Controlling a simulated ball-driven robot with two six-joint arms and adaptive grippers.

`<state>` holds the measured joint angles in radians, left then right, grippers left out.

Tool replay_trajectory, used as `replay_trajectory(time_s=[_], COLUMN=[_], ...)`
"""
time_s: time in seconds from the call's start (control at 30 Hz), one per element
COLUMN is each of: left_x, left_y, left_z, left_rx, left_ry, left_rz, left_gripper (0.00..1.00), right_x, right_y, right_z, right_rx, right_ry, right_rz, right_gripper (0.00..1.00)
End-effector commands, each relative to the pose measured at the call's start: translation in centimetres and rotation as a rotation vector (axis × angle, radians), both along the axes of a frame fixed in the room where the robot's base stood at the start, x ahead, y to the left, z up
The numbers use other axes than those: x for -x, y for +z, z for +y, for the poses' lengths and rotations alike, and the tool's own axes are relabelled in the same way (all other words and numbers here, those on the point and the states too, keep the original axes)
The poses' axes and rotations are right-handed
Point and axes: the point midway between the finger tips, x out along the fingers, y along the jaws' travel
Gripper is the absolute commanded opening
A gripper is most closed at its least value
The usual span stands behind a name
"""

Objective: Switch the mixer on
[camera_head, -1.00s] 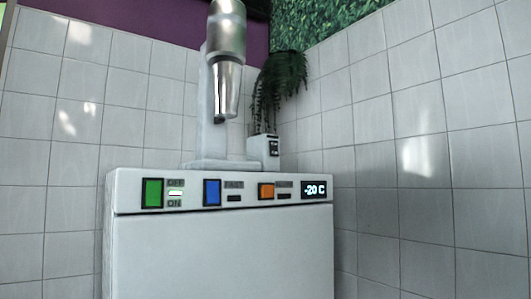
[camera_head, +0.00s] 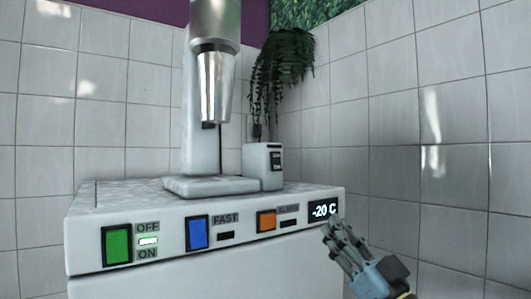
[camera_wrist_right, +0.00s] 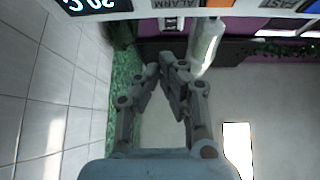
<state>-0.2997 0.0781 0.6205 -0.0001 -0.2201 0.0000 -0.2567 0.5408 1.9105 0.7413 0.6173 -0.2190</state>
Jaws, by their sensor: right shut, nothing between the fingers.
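The mixer (camera_head: 214,85) stands upright on top of a white freezer, with a silver head, a metal cup and a white stand. A small pale box (camera_head: 262,165) with a dark panel is at the right of the stand's foot; I cannot tell whether the panel is a switch. My right gripper (camera_head: 332,229) is at the lower right, near the freezer's front right corner and below the mixer's level. In the right wrist view its fingers (camera_wrist_right: 164,70) come together with nothing between them. My left gripper is not in view.
The freezer's front (camera_head: 175,268) carries a green OFF/ON switch (camera_head: 117,244), a blue FAST switch (camera_head: 197,232), an orange switch (camera_head: 267,220) and a -20 C display (camera_head: 324,209). A dark hanging plant (camera_head: 287,58) is behind the mixer. Tiled walls close the corner.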

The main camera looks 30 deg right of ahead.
Motion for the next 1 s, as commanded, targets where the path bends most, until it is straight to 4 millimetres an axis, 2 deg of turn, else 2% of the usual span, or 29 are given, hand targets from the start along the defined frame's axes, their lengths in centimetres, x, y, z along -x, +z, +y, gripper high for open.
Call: replay_trajectory(time_s=[0.03, 0.1, 0.67, 0.87, 1.0], left_x=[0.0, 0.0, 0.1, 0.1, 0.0], left_y=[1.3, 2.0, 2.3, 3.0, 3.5], left_z=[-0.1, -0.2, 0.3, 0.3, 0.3], left_rx=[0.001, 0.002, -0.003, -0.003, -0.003], left_ry=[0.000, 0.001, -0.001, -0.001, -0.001], left_rz=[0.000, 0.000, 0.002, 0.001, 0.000], left_gripper=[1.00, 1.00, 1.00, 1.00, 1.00], right_x=[0.2, 0.2, -0.3, -2.6, -5.0], right_y=[2.8, 4.2, 4.8, 6.8, 8.8], right_z=[0.4, 0.6, 0.5, 0.6, 0.8], right_rx=[0.013, 0.032, 0.042, 0.042, 0.042], right_ry=[0.020, 0.030, 0.030, 0.028, 0.029], right_rz=[-0.023, -0.033, -0.033, -0.036, -0.037], right_gripper=[0.00, 0.00, 0.00, 0.00, 0.00])
